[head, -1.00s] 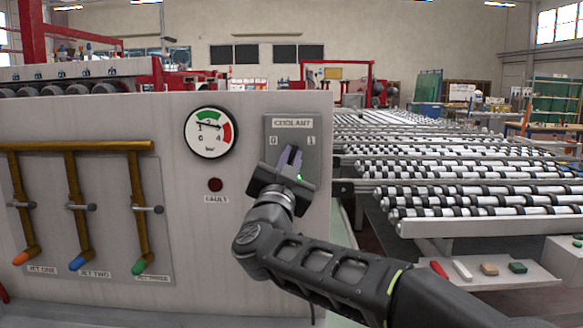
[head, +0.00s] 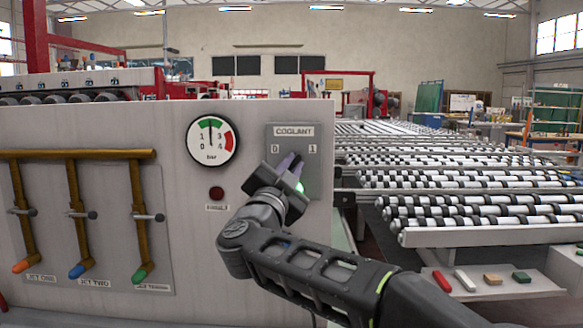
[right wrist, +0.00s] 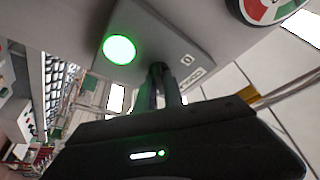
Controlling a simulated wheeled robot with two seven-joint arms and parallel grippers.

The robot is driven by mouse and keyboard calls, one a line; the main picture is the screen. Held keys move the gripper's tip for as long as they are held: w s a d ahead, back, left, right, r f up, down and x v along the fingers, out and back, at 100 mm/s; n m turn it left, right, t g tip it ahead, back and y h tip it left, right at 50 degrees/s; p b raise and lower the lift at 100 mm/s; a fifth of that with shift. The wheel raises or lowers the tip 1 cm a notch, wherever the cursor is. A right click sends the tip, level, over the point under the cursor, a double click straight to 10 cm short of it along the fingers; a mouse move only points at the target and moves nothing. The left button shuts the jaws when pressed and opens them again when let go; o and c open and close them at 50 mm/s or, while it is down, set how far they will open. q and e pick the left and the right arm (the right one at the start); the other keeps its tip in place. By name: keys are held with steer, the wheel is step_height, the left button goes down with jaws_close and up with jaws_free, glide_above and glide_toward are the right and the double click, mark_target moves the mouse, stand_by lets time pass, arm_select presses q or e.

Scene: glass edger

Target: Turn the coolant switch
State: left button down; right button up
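The coolant panel (head: 310,140) is a grey plate marked COOLANT, with 0 at left and 1 at right, on the machine's front right. My right gripper (head: 288,164) reaches it from below and tilts to the right. In the right wrist view its two fingers (right wrist: 166,88) are close together on the dark knob of the coolant switch (right wrist: 156,69). The fingers hide most of the knob. A round green lamp (right wrist: 119,49) glows on the plate beside the fingers. My left gripper is not in view.
The pressure gauge (head: 212,141) has its needle pointing up into the green band. A dark red fault lamp (head: 216,193) is below it. Three jet levers (head: 80,214) are at left. A roller conveyor (head: 450,180) stands at right, with small coloured blocks (head: 492,279) on a ledge.

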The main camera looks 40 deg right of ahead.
steer(key=o, duration=0.4)
steer(key=b+v, duration=0.1)
steer(key=v, duration=0.6)
steer(key=shift+s+a+f+b, duration=0.15)
steer(key=shift+s+a+b, duration=0.1)
steer(key=shift+a+b, duration=0.1)
